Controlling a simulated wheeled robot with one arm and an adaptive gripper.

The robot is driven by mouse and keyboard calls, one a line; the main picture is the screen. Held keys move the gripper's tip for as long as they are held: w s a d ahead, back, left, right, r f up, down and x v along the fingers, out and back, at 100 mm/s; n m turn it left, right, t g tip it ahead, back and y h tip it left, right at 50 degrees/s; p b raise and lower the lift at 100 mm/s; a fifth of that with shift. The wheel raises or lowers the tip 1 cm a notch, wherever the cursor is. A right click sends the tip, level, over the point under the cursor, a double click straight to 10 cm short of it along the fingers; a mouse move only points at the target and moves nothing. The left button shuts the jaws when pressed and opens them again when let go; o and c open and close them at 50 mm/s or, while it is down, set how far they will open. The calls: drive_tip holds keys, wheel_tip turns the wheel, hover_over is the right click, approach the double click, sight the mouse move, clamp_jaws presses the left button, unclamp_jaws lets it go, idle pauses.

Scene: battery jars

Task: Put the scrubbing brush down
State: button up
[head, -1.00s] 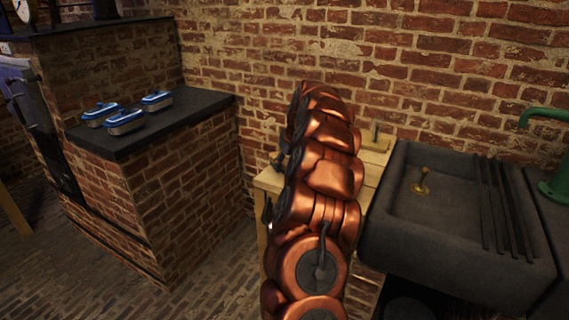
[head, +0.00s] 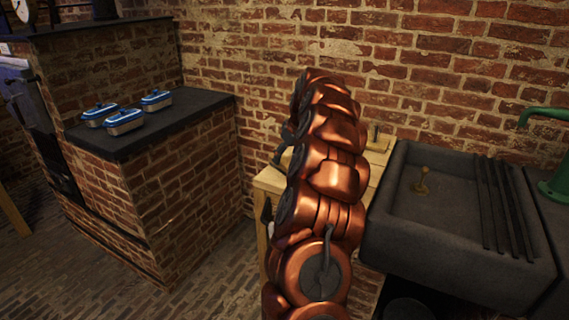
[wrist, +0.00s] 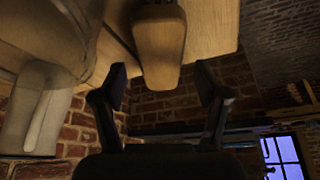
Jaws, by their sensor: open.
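My gripper (wrist: 161,82) is open, with one dark finger on each side of the handle's end. Clear gaps show between the handle and both fingers, so neither seems to touch it. In the head view my copper arm hides the brush and most of my gripper. The wooden table (head: 270,182) shows there on both sides of the arm.
A dark stone sink (head: 440,240) with a brass fitting (head: 421,187) and dark bars stands right of the table. At left, several blue-lidded containers (head: 125,122) stand on a dark-topped brick counter (head: 190,112). A grey rounded vessel (wrist: 35,110) is close at left in the wrist view.

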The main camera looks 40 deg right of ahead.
drive_tip(key=v, duration=0.8)
drive_tip(key=shift+b, duration=0.3)
drive_tip(key=a+r+n+g+y, duration=0.1)
drive_tip(key=a+n+y, duration=0.1)
drive_tip(key=a, duration=1.5)
drive_tip(key=s+a+f+g, duration=0.1)
drive_tip(key=s+a, duration=0.2)
drive_tip(key=a, duration=0.5)
drive_tip(key=s+a+f+g, duration=0.1)
drive_tip(key=s+a, duration=0.2)
drive_tip(key=a, duration=0.4)
drive_tip(key=s+a+f+g, duration=0.1)
drive_tip(key=s+a+f, duration=0.2)
drive_tip(key=s, duration=0.6)
drive_tip(key=s+a+f+g+h, duration=0.1)
drive_tip(key=s+a+f, duration=0.3)
drive_tip(key=s, duration=0.6)
drive_tip(key=s+a+f+g, duration=0.1)
drive_tip(key=s+a+f, duration=0.2)
drive_tip(key=s, duration=0.6)
drive_tip(key=shift+s+a+f+m+g+h, duration=0.3)
drive_tip(key=shift+a+m+g, duration=0.1)
drive_tip(key=shift+a, duration=0.45)
drive_tip(key=shift+w, duration=0.1)
